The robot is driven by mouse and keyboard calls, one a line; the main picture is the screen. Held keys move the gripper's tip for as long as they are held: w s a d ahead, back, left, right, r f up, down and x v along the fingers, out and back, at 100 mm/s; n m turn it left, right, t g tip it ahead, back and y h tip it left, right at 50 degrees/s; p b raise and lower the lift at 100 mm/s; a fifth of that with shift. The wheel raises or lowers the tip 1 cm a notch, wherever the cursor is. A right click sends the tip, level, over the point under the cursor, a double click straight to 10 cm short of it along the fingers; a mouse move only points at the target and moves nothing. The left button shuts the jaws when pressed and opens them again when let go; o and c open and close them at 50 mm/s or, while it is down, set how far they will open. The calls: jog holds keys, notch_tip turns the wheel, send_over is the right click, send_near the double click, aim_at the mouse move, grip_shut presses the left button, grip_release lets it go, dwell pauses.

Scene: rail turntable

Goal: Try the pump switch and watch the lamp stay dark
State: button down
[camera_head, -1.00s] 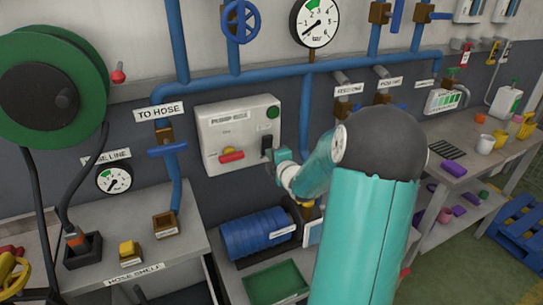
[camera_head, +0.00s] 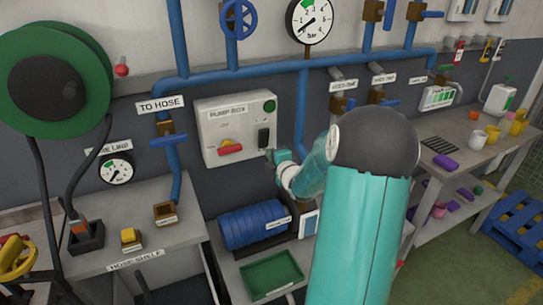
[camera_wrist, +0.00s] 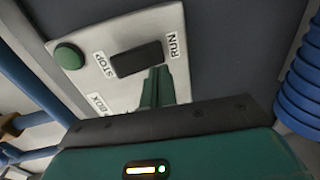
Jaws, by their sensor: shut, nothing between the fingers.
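The pump box (camera_head: 212,117) is a pale panel on the wall, with a black switch (camera_head: 264,138) at its right and a green lamp (camera_head: 270,106) above that. A red handle sits at its lower left. In the wrist view the switch (camera_wrist: 136,58) lies between the STOP and RUN labels. The lamp (camera_wrist: 69,55) is dull green there, with no visible glow. My gripper (camera_head: 270,156) is just below and right of the switch in the head view. Its shut, empty fingers (camera_wrist: 156,82) point at the panel beside the switch; contact cannot be told.
Blue pipes (camera_head: 302,105) run above and right of the box. A blue ribbed drum (camera_head: 252,226) and a green tray (camera_head: 272,276) lie below. The hose shelf (camera_head: 130,250) is at left, a workbench (camera_head: 470,158) at right.

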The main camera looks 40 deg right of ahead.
jog(key=s+a+f, duration=0.2)
jog(key=s, duration=0.8)
jog(key=shift+a, duration=0.3)
jog(key=shift+r, duration=0.1)
jog(key=a+r+m+g, duration=0.3)
jog(key=a+r+m, duration=0.1)
jog(key=a, duration=0.4)
jog(key=a+r+m+g, duration=0.2)
jog(key=a+r+m, duration=0.2)
jog(key=a, duration=0.3)
jog(key=s+a+r+m+g+y, duration=0.2)
jog(key=s+a+m+g+y, duration=0.2)
jog(key=s+a, duration=1.2)
jog(key=a+m+g, duration=0.1)
jog(key=a+m, duration=0.1)
jog(key=a, duration=0.1)
jog(key=shift+s+r+m+y, duration=0.3)
jog(key=shift+m, duration=0.1)
